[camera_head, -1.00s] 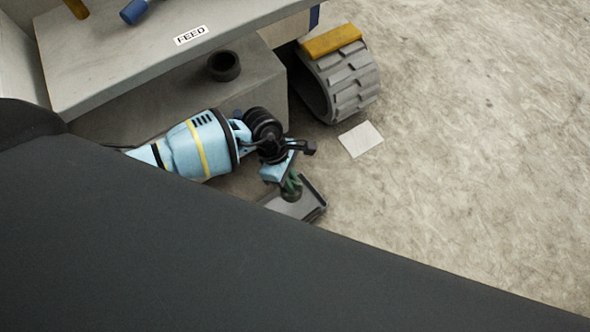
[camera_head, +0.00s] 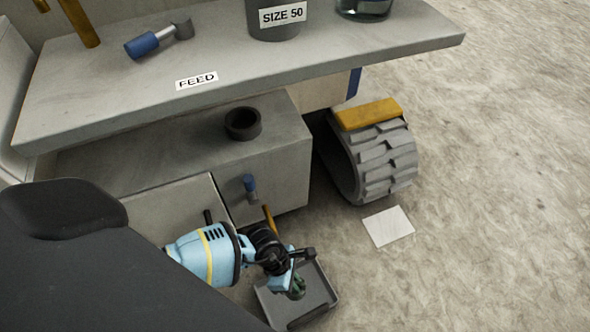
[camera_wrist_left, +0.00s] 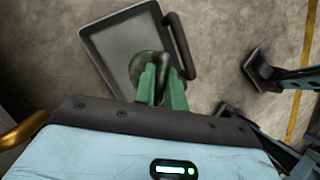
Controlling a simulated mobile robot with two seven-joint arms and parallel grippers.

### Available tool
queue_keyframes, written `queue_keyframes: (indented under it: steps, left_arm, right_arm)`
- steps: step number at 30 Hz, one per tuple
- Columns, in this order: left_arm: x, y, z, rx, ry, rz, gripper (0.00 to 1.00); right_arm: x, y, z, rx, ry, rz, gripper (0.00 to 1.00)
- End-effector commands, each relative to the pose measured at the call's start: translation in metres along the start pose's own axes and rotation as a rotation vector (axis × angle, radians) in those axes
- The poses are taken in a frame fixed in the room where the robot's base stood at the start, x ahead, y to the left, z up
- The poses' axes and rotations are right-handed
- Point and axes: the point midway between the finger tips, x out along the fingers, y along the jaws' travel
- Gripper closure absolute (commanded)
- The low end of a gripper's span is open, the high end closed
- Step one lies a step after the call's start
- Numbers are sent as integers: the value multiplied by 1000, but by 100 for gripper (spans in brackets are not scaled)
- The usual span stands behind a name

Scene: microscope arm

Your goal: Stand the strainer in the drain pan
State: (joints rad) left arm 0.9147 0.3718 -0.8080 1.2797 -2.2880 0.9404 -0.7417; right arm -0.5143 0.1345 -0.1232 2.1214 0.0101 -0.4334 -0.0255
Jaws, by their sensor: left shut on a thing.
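The drain pan (camera_head: 321,289) is a shallow grey tray with a raised rim, lying on the floor in front of the cabinet. It also shows in the left wrist view (camera_wrist_left: 113,42), with a dark handle-like bar at its right side. My left gripper (camera_head: 297,286), with green fingers, is over the pan. In the left wrist view my left gripper (camera_wrist_left: 160,76) is shut on a dark, rounded thing, apparently the strainer (camera_wrist_left: 147,66). The fingers hide part of it. I cannot tell whether it touches the pan floor.
The cabinet (camera_head: 283,199) with a dark ring (camera_head: 242,124) on top stands behind the pan. A bench (camera_head: 330,50) overhangs it. A treaded wheel (camera_head: 375,165) and a pale square sheet (camera_head: 388,227) are to the right. Open floor lies further right.

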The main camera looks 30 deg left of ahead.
Motion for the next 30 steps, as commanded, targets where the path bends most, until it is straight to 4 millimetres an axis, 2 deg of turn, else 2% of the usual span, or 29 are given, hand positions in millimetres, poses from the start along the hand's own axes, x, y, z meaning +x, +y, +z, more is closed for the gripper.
queue_keyframes:
  steps: [10, 30]
  left_arm:
    - [28, 5, -12, -1, 0, -4, 100]
    - [87, 18, -36, -1, 0, -3, 100]
  right_arm:
    - [23, 1, 19, 3, -32, -3, 54]
    - [74, 6, 34, 6, -47, -7, 54]
